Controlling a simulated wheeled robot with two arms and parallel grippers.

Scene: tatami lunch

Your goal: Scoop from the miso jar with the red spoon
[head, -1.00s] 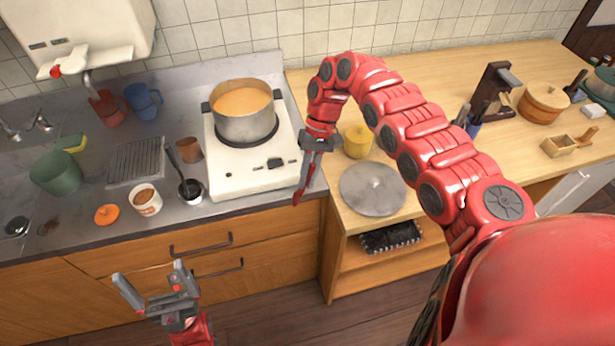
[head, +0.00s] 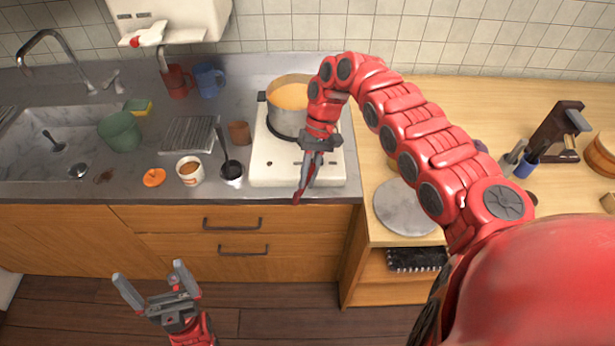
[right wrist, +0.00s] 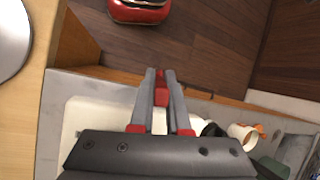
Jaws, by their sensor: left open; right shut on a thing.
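The miso jar (head: 189,170) is a small white open jar with brown paste inside, standing on the grey counter left of the stove; it also shows in the right wrist view (right wrist: 238,137). My right gripper (head: 315,158) is shut on the red spoon (head: 302,187), which points down in front of the stove, well right of the jar. In the right wrist view the red spoon (right wrist: 160,88) shows between the fingers; its far end is hard to make out. My left gripper (head: 152,275) is open and empty, low in front of the drawers.
An orange lid (head: 154,177) lies left of the jar. A dark cup with a black ladle (head: 230,168) stands just right of it, with a brown cup (head: 239,132) behind. A pot of soup (head: 288,112) sits on the white stove (head: 262,160). The sink (head: 50,140) is left.

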